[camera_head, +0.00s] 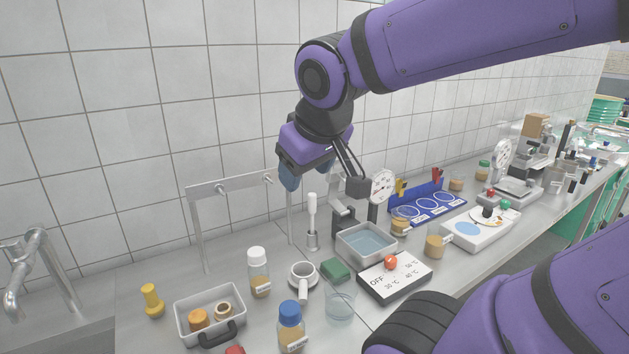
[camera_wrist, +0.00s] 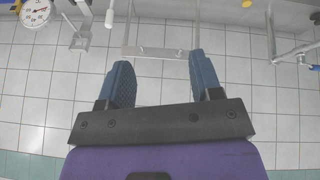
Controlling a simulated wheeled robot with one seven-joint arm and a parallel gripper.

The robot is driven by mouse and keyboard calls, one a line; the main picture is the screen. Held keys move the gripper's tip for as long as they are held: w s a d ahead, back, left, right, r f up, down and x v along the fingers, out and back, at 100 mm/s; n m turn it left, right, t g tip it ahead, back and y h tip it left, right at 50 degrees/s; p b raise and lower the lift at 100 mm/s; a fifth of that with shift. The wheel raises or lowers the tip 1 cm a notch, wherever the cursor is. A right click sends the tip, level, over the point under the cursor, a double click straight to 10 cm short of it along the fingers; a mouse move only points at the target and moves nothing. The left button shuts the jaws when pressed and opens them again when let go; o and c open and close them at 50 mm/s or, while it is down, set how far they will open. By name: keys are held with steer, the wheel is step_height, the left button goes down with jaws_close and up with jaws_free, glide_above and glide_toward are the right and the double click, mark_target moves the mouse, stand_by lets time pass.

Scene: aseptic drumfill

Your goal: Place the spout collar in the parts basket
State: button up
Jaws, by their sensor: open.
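My gripper (camera_head: 300,170) is raised above the back of the counter near the tiled wall. In the wrist view its two blue fingers (camera_wrist: 162,78) are apart with nothing between them. The parts basket seems to be the grey tray with a black handle (camera_head: 180,325) at the front left, well below my gripper. Inside it are an amber cylinder (camera_head: 198,319) and a small pale ring (camera_head: 224,311), which may be the spout collar. A white ring-shaped piece with a stem (camera_head: 302,279) stands right of the basket. I cannot tell for sure which is the collar.
A yellow spool-shaped piece (camera_head: 152,300) stands left of the basket. A metal rail frame (camera_head: 204,235) rises behind. A water bath (camera_head: 366,243) sits farther right.

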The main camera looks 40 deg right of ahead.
steer(key=s+a+y, duration=0.1)
steer(key=s+a, duration=0.2)
steer(key=s, duration=0.2)
steer(key=shift+s+r+g+y, duration=0.25)
steer(key=shift+g+y, duration=0.15)
